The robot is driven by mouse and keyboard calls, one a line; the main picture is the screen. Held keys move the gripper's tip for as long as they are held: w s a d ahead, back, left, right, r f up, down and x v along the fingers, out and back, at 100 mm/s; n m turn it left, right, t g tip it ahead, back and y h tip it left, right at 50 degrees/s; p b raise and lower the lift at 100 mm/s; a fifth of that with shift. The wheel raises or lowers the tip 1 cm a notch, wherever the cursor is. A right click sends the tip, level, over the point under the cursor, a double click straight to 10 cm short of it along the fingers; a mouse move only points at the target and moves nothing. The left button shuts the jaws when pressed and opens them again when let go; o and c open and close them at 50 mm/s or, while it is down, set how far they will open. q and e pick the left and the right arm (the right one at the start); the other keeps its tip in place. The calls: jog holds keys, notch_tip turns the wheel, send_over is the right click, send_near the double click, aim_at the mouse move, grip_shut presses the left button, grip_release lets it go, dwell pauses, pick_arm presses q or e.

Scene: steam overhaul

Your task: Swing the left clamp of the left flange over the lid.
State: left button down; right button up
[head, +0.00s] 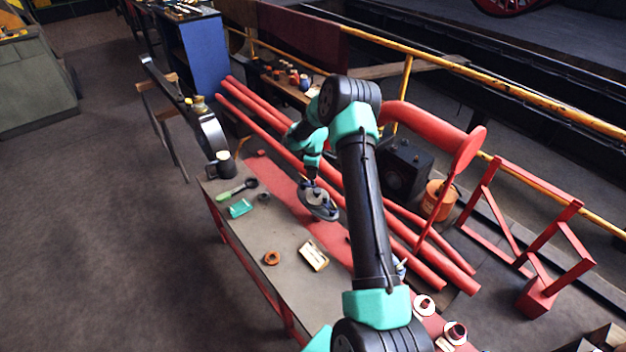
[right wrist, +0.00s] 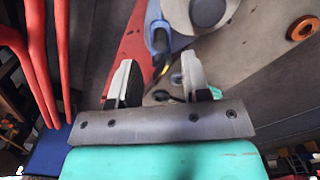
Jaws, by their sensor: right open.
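A grey round flange with a lid (head: 320,206) lies on the workbench in the head view, just below my right gripper (head: 311,180). In the right wrist view the round lid (right wrist: 232,8) shows at the top, with a dark round knob at its middle. A blue clamp-like part (right wrist: 158,38) stands beside the lid's left edge. I cannot tell surely which clamp it is. My right gripper (right wrist: 160,82) is open. Its fingers are apart on either side of the line to the blue part, and nothing is visibly held. My left gripper is not in view.
An orange ring (head: 272,258) and a small pale tray (head: 314,256) lie nearby on the bench. A green-handled tool (head: 237,192) and a teal item lie to the left. Long red pipes (head: 270,132) run behind the flange. The bench's near left part is clear.

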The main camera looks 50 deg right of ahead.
notch_tip(320, 180, down, 5)
dwell(0.3)
grip_shut()
dwell(0.4)
